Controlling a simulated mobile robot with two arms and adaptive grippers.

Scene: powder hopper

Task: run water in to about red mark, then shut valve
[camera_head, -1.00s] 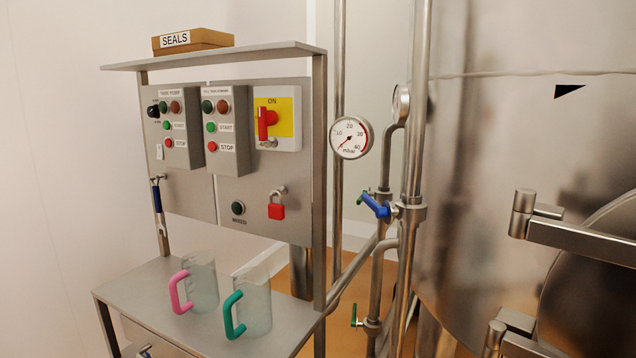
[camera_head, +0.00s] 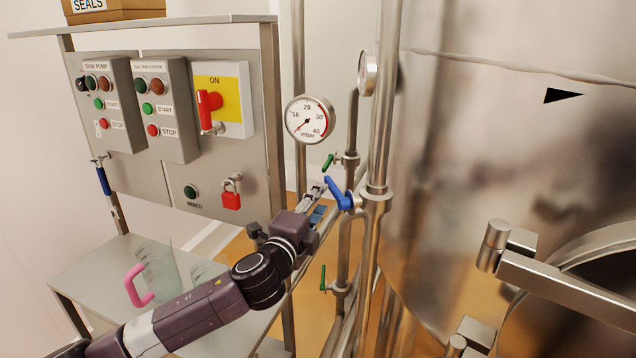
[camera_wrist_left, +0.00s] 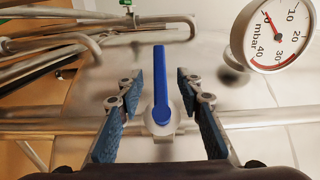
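The valve with a blue lever (camera_head: 340,194) sits on the vertical pipe beside the tank. In the left wrist view the blue lever (camera_wrist_left: 160,82) points up the picture, between the two blue-padded fingers of my left gripper (camera_wrist_left: 152,85). The gripper is open, with a gap on each side of the lever. In the head view my left gripper (camera_head: 318,199) is just left of the lever. The round mbar gauge (camera_head: 310,120) has a red arc on its high side, and its needle points low left, near zero. My right gripper is out of view.
Green-handled valves (camera_head: 324,278) sit on neighbouring pipes. The steel tank (camera_head: 480,180) fills the right. The control panel (camera_head: 150,180) stands behind my left arm. A pink-handled jug (camera_head: 160,272) is on the shelf; my arm partly hides another jug.

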